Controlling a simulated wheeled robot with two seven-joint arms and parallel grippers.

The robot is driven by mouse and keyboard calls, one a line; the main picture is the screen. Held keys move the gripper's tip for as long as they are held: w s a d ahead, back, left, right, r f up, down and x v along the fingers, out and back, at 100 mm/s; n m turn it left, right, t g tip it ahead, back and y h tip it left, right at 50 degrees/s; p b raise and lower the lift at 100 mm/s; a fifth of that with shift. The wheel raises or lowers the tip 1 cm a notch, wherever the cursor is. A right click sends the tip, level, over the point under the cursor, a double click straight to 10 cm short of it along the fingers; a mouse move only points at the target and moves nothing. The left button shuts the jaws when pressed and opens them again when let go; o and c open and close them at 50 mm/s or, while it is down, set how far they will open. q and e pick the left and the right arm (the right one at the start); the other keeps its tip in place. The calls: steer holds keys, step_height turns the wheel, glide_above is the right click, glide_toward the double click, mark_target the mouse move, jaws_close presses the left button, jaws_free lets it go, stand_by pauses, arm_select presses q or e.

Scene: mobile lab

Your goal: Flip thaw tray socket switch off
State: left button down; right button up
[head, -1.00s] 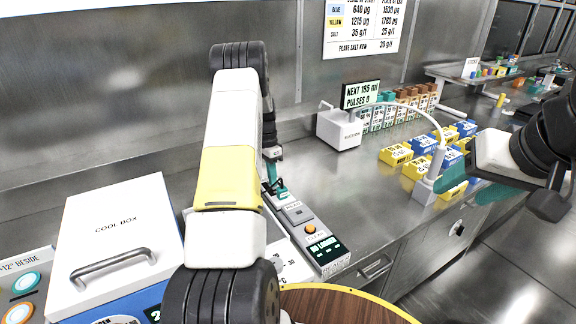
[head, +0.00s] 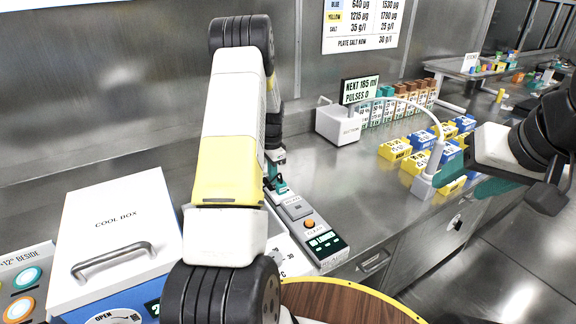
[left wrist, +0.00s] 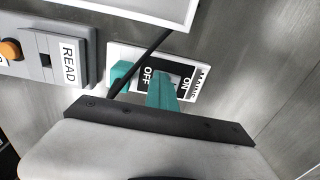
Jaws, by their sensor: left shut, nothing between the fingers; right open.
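The socket plate (left wrist: 196,77) is in the left wrist view, with a black switch (left wrist: 183,78) lettered OFF at its left and ON at its right. My left gripper (left wrist: 161,90) is shut and empty; its teal fingers are over the switch, between the two words. They hide part of it, so I cannot tell which way it is set or whether they touch it. A teal block (left wrist: 122,74) sits at the plate's left end, beside a black cable. In the head view my left gripper (head: 276,183) is behind the grey console. My right gripper (head: 487,186) is open, at the right.
The console (head: 305,228) with an orange button is close to the left gripper; its READ end (left wrist: 69,52) shows in the wrist view. A white tray edge (left wrist: 150,9) is above the socket. The cool box (head: 115,225) stands left. Blue and yellow boxes (head: 395,149) are on the right.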

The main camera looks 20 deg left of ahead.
arm_select(q)
steer(key=shift+s+d+f, duration=0.1)
steer(key=shift+s+f, duration=0.1)
steer(key=shift+f, duration=0.3)
steer(key=shift+w+a+r, duration=0.1)
steer(key=shift+w+a, duration=0.25)
steer(key=shift+a, duration=0.05)
steer(key=shift+a+r, duration=0.1)
steer(key=shift+a, duration=0.1)
steer(key=shift+w+a, duration=0.1)
steer(key=shift+w+r, duration=0.15)
steer(key=shift+r, duration=0.3)
step_height(320, 180, up, 14)
steer(key=s+d, duration=0.1)
steer(key=shift+d+f, duration=0.15)
steer(key=shift+d, duration=0.15)
